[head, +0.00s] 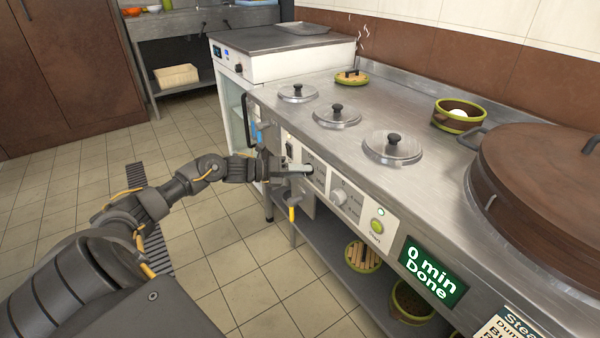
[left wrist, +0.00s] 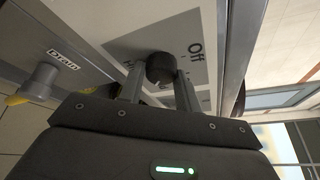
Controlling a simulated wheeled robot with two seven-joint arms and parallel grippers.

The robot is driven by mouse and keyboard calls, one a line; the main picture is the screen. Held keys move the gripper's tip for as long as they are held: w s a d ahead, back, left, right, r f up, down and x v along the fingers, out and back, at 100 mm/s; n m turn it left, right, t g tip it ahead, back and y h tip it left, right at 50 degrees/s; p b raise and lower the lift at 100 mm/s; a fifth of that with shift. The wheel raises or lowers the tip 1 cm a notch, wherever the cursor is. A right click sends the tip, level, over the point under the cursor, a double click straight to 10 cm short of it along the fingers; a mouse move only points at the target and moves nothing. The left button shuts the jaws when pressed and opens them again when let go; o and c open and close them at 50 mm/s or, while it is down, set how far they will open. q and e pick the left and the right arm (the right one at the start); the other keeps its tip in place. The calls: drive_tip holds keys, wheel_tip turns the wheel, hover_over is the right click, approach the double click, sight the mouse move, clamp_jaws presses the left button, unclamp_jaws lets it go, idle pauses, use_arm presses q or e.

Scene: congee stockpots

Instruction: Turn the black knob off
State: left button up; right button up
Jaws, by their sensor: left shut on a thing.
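The black knob (left wrist: 161,68) sits on a light panel in the left wrist view, with the word "Off" printed beside it. My left gripper (left wrist: 158,82) has one finger on each side of the knob and is shut on it. In the head view my left gripper (head: 297,169) reaches the front panel of the steel counter from the left, and the knob is mostly hidden by the fingers. The knob's exact pointing direction cannot be told. My right gripper is not in view.
A pale knob (head: 339,195), a green button (head: 377,226) and a "0 min Done" display (head: 433,271) are along the front panel. A yellow-tipped valve (head: 292,212) hangs below my gripper. Lidded pots (head: 393,147) are set in the counter. Tiled floor (head: 225,250) is clear.

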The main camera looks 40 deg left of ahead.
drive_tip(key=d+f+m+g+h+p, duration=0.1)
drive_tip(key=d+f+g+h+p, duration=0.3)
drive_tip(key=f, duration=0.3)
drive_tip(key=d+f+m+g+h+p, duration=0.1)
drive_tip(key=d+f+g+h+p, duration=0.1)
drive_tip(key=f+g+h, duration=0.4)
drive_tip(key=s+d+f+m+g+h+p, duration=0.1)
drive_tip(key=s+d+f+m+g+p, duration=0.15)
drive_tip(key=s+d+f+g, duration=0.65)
use_arm(q)
drive_tip(key=shift+s+d+f+n+t+y+p, duration=0.1)
drive_tip(key=shift+n+t+y+p, duration=0.95)
drive_tip(key=shift+n, duration=4.5)
drive_tip(key=shift+w+d+f+n+t+y+p, duration=0.1)
drive_tip(key=shift+n+t+y+p, duration=0.25)
drive_tip(key=shift+n+t+y, duration=3.25)
drive_tip(key=shift+s+d+f+n+t+h+p, duration=0.2)
drive_tip(key=shift+n+h+p, duration=0.85)
drive_tip(key=shift+n, duration=6.4)
use_arm(e)
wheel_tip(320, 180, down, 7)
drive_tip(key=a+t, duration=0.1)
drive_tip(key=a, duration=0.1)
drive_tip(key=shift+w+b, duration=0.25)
drive_tip(key=shift+b, duration=0.1)
